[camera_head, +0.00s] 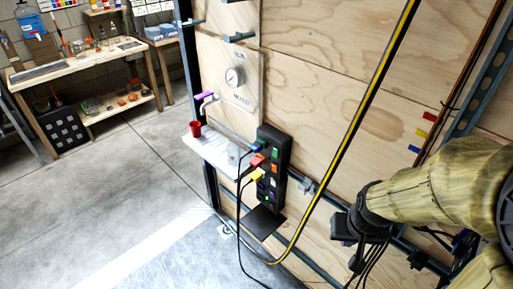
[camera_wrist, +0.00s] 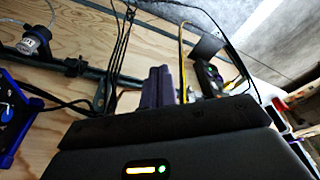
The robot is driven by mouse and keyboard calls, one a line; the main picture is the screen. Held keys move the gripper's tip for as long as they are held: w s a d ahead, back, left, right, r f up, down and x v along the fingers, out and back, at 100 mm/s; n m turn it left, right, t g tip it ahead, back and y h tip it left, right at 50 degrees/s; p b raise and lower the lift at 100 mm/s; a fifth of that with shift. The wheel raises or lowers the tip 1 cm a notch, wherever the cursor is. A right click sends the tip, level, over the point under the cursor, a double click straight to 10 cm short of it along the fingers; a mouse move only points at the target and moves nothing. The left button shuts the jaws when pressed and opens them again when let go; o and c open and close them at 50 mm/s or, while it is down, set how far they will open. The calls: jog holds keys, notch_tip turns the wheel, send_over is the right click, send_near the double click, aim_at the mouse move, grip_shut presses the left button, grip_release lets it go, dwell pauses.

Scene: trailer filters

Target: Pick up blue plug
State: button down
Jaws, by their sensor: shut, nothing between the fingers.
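A black socket panel (camera_head: 267,180) is fixed to the plywood wall, with several coloured plugs and cables on its left side. A small bluish plug (camera_head: 255,147) seems to sit at the upper left, above a red plug (camera_head: 257,160) and a yellow plug (camera_head: 257,175); its exact colour is hard to tell. My gripper (camera_head: 345,240) is to the right of the panel and low, well apart from the plugs. In the wrist view my gripper's dark fingers (camera_wrist: 158,84) are together and empty. The blue plug cannot be made out in that view.
A yellow and black striped strip (camera_head: 343,136) runs between my arm and the panel. A white shelf (camera_head: 215,152) with a red cup (camera_head: 195,128) is left of the panel. A dark rail and hanging cables run along the wall near my gripper. The floor at left is clear.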

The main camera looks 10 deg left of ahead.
jog(key=c, duration=1.6)
grip_release()
jog(key=shift+w+a, duration=0.1)
jog(key=shift+w, duration=0.15)
jog(key=o, duration=0.7)
jog(key=w+n, duration=0.1)
jog(key=w+f+n+b, duration=0.1)
jog(key=w+a, duration=0.1)
jog(key=shift+w+f+n, duration=0.15)
jog(key=shift+n, duration=0.25)
jog(key=w+a+f+n+t+h+b, duration=0.1)
jog(key=w+a+f+n+h+b, duration=0.25)
jog(key=w+a+n, duration=0.6)
jog(key=w+a+f+n+t+h+b, duration=0.1)
jog(key=w+a+f+n+h+b, duration=0.3)
jog(key=w+n, duration=0.55)
jog(key=w+a+n+t+b, duration=0.1)
jog(key=a+n+t, duration=0.1)
jog(key=a, duration=0.6)
jog(key=w+a+n+t+h+b, duration=0.1)
jog(key=w+a+n+t, duration=0.1)
jog(key=a, duration=0.6)
jog(key=w+a+n+t+h+b, duration=0.1)
jog(key=w+a+n+t+b, duration=0.1)
jog(key=a, duration=0.7)
jog(key=shift+w+a+f+n+t, duration=0.15)
jog(key=shift+n+t, duration=0.35)
jog(key=shift+t, duration=0.8)
